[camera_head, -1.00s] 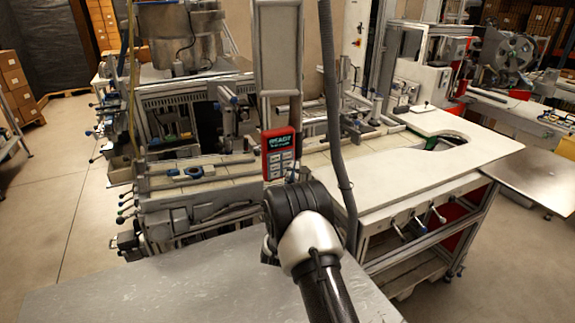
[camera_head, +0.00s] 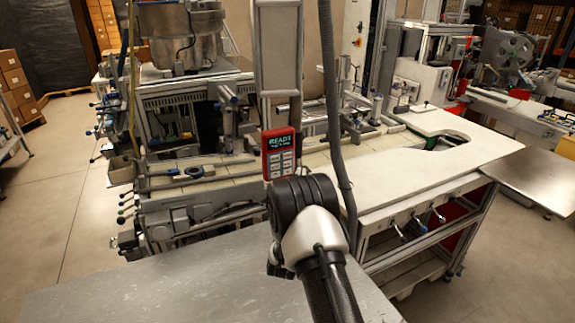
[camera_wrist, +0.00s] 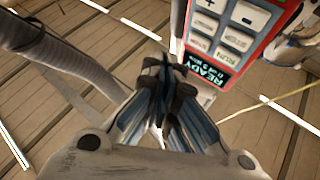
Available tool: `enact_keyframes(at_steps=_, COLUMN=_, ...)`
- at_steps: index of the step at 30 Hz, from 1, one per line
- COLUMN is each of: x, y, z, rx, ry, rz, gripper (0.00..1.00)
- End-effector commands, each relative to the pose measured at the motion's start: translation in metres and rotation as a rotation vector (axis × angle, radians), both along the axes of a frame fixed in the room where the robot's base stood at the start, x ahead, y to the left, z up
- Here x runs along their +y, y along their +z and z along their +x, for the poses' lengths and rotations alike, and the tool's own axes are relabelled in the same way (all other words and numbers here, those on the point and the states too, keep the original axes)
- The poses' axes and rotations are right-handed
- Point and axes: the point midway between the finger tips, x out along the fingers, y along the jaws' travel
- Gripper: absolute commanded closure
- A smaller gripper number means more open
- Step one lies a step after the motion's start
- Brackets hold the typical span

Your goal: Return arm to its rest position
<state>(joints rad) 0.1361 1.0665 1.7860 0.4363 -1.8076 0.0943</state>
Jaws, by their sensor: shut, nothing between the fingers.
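My gripper (camera_wrist: 163,85) shows in the wrist view with its dark fingers together and nothing between them. It points over the tiled work surface, beside the red control box. In the head view the gripper itself is hidden behind my arm (camera_head: 315,240), which rises from the bottom edge with a black joint and a white link.
A red control box (camera_head: 279,153) with a READY display stands just beyond my arm; it also shows in the wrist view (camera_wrist: 222,45). A grey hose (camera_head: 335,110) hangs beside it. A white work table (camera_head: 420,165) lies to the right. A grey plate (camera_head: 170,285) lies in front.

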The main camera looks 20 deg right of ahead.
Motion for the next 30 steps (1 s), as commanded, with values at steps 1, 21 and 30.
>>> enact_keyframes(at_steps=1, x=0.0, y=0.0, z=0.0, rx=0.0, ry=0.0, rz=0.0, gripper=1.0)
enact_keyframes(at_steps=21, x=0.065, y=0.097, z=0.025, rx=0.425, ry=0.272, rz=0.234, gripper=1.0)
enact_keyframes(at_steps=30, x=0.141, y=0.123, z=-0.074, rx=0.851, ry=0.466, rz=0.302, gripper=1.0)
